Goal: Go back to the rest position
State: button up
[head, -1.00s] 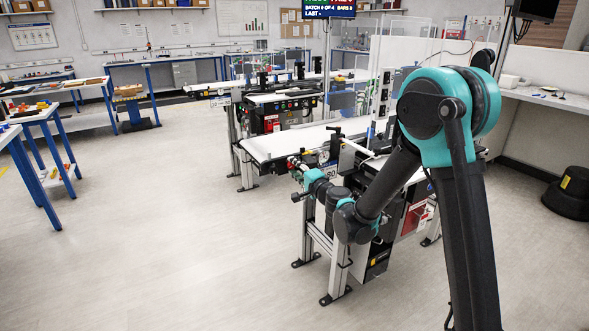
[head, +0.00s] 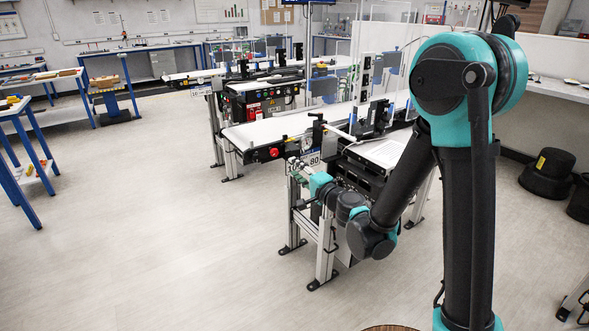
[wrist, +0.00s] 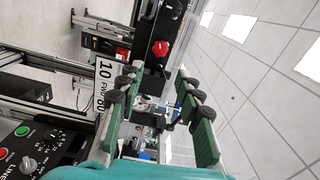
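My gripper shows in the wrist view (wrist: 158,88) with its two green-padded fingers spread apart and nothing between them. In the head view my arm is bent down at the right, and its end is beside the near end of the closest belt conveyor (head: 252,134). The gripper's fingers are small and partly hidden there against the conveyor frame. I cannot tell from these views whether they touch it.
A red knob (wrist: 160,48) and a number sign (wrist: 104,72) on the conveyor are close to my fingers. A button panel (wrist: 30,145) is at lower left in the wrist view. Blue-legged tables (head: 25,150) stand left. Black bins (head: 548,173) stand right. The floor at left is clear.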

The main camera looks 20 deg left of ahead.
jog(key=s+d+f+n+g+h, duration=0.2)
jog(key=s+d+f+h, duration=0.2)
jog(key=d, duration=0.9)
jog(key=s+d+f+n+g+h, duration=0.2)
jog(key=s+d+f+h, duration=0.3)
jog(key=s+d, duration=0.4)
jog(key=s+d+f+n+g+h, duration=0.3)
jog(key=s+d, duration=0.4)
jog(key=d, duration=1.2)
notch_tip(320, 180, down, 2)
jog(key=shift+f+h, duration=0.2)
jog(key=shift+h, duration=0.7)
jog(key=shift+w, duration=0.1)
